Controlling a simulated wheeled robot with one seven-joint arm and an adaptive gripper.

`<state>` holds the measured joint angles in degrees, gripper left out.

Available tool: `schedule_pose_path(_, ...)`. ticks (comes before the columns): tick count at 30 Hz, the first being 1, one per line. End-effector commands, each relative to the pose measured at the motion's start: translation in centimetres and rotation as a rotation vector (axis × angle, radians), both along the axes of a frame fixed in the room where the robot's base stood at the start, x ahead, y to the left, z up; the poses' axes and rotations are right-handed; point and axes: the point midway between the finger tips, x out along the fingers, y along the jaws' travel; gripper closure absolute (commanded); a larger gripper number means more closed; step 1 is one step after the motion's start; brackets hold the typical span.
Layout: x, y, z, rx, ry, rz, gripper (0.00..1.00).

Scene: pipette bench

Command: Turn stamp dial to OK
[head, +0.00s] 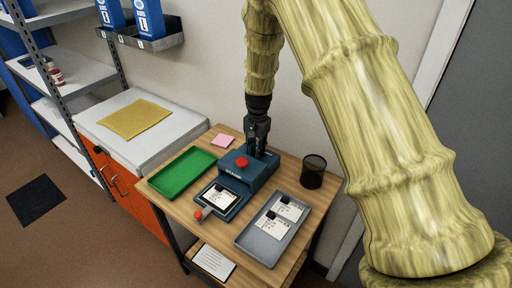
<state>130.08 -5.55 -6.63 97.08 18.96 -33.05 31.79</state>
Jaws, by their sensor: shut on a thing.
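The blue stamp machine (234,176) stands on a small wooden table. It has a red button (242,162) on top, and a white card (219,197) lies on its front plate. An orange-red knob (198,214) sits at its front left corner. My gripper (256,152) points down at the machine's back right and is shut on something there. Its fingers hide most of what they hold, likely the stamp dial. The dial's marks and setting cannot be read in this view.
A green tray (161,184) lies left of the machine, and a grey tray (246,238) with cards lies to its right. A black mesh cup (313,170) stands close to my gripper's right. A pink note pad (223,140) lies at the back. The wall is close behind.

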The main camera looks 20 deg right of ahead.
Motion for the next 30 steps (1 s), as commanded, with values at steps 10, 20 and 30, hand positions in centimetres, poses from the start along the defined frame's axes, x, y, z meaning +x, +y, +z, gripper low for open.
schedule_pose_path(10, 0.01, -0.10, 0.03, -0.001, -0.001, 0.172, 1.00)
schedule_pose_path(20, 0.02, -0.09, 0.02, -0.001, -0.001, 0.171, 0.56)
schedule_pose_path(30, 0.05, -0.01, 0.12, -0.001, -0.001, 0.171, 0.54)
